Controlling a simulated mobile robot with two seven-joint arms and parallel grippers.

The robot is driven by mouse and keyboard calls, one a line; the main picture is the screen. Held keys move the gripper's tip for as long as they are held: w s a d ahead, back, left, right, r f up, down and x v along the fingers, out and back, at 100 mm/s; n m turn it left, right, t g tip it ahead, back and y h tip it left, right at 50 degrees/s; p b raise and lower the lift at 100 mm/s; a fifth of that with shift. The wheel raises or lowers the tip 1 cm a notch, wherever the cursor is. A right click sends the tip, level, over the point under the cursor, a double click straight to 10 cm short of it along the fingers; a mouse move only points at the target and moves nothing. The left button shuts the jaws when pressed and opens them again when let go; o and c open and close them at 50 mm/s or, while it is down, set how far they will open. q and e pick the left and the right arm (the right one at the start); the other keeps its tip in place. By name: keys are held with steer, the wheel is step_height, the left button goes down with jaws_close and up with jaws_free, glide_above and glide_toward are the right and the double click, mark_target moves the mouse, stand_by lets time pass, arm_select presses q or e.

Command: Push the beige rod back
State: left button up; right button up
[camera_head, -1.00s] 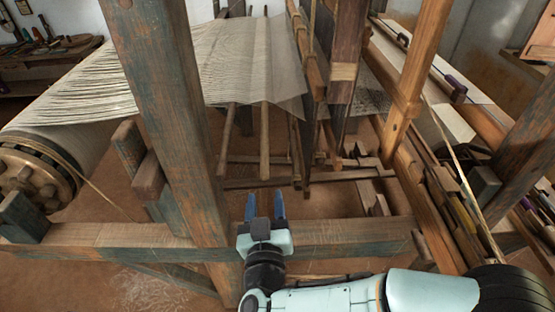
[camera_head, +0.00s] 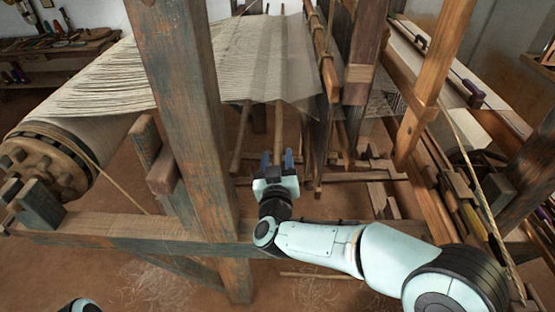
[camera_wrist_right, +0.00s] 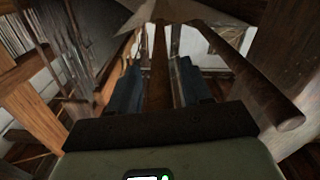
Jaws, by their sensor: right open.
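A beige rod (camera_head: 278,125) runs down from under the pale warp sheet (camera_head: 225,60) in the middle of the loom. My right gripper (camera_head: 275,156) is open at the rod's near, lower end. In the right wrist view the rod (camera_wrist_right: 160,60) lies between the two open fingers (camera_wrist_right: 159,78); I cannot tell whether either finger touches it. A second, similar rod (camera_head: 241,140) hangs to the left in the head view and shows on the right in the wrist view (camera_wrist_right: 250,85). My left gripper is out of view.
A thick post (camera_head: 185,120) stands close left of my right arm. Heddle frames and uprights (camera_head: 360,70) stand just right of the rods. The warp roller (camera_head: 45,165) is at the left.

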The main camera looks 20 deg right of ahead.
jaws_close()
steer(key=a+p, duration=0.1)
steer(key=a, duration=0.1)
steer(key=w+a+p, duration=0.1)
steer(key=a, duration=0.2)
steer(key=shift+w+a, duration=0.1)
steer(key=shift+w, duration=0.05)
jaws_free()
steer(key=shift+a, duration=0.15)
